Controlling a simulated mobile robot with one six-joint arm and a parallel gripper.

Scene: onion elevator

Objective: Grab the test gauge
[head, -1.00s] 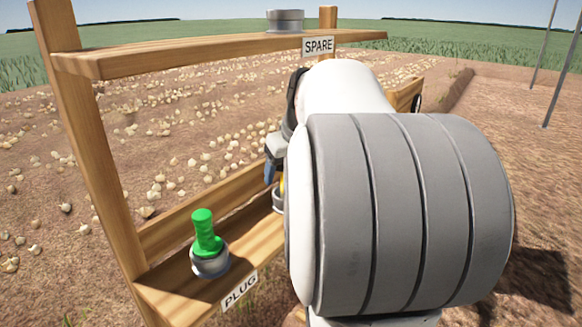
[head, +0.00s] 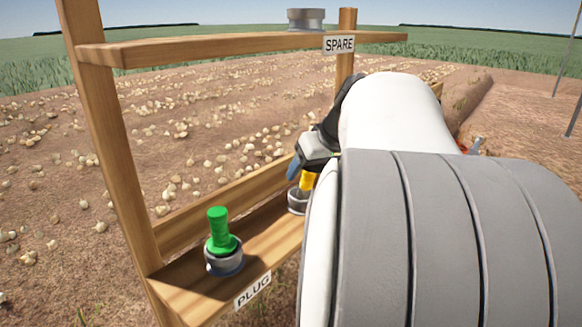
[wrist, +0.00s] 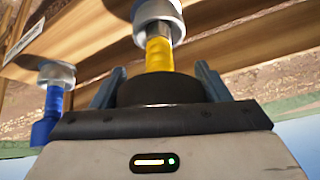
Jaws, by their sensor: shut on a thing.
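A piece with a yellow handle (head: 307,181) stands upright at a grey round socket (head: 297,201) on the lower shelf. No label in view names the test gauge, so I cannot confirm it is this piece. My gripper (head: 302,171) is at the yellow handle and shut on it, partly hidden behind my arm in the head view. In the wrist view, the yellow handle (wrist: 159,54) runs between the two blue-grey fingers (wrist: 158,82), with the grey socket (wrist: 160,14) beyond it. The piece's lower end is hidden.
A green plug (head: 219,228) stands in a grey socket to the left, near the PLUG label (head: 253,291). A blue-handled piece (wrist: 46,118) shows in the wrist view. A grey ring (head: 306,19) sits on the upper shelf by the SPARE label (head: 339,44). Wooden posts (head: 105,140) frame the shelves.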

